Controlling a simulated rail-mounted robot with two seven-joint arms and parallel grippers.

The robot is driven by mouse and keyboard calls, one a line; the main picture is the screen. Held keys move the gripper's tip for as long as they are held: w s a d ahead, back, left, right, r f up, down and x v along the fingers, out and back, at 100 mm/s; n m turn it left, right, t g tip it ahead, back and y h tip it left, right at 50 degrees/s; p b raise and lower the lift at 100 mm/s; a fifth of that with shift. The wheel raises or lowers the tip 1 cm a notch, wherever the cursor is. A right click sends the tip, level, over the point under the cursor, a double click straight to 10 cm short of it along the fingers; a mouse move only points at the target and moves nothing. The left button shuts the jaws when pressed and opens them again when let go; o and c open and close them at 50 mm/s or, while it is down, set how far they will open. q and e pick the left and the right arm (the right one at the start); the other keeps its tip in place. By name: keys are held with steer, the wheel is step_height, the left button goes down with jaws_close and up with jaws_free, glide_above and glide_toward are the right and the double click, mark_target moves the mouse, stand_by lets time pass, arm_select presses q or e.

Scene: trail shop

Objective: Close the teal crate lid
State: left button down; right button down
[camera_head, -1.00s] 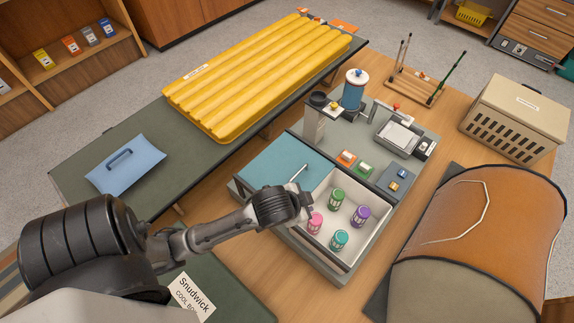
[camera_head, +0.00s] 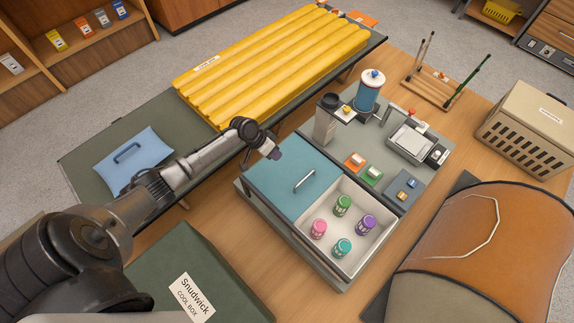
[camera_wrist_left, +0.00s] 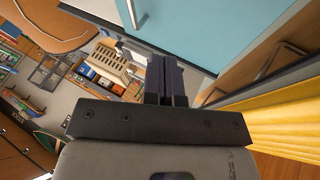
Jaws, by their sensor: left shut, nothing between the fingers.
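The teal lid (camera_head: 285,170) lies flat over the left part of the grey-white crate (camera_head: 379,245) in the head view. A metal bar handle (camera_head: 304,180) stands on it near the edge of the opening. The right part of the crate is uncovered and shows pink, green, purple and teal cans inside. My left gripper (camera_head: 274,153) is shut and empty, at the lid's far left edge, away from the handle. In the left wrist view, its dark fingers (camera_wrist_left: 167,80) are together, close to a teal surface (camera_wrist_left: 195,28). My right gripper is not in view.
A yellow ridged mat (camera_head: 270,65) and a blue case (camera_head: 133,160) lie on the green table behind. A green cool box (camera_head: 215,255) stands at the front left. A counter with a blue canister (camera_head: 369,92) adjoins the crate; an orange-brown rounded bag (camera_head: 490,245) is at right.

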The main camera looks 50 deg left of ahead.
arm_select(q)
steer(key=b, duration=0.3)
glide_above(297, 181)
steer(key=a, duration=0.4)
steer(key=f, duration=0.8)
steer(key=shift+d+f, duration=0.2)
steer(key=shift+f, duration=0.1)
steer(key=shift+d, duration=1.05)
steer(key=shift+d+f, duration=0.1)
steer(key=shift+d, duration=0.7)
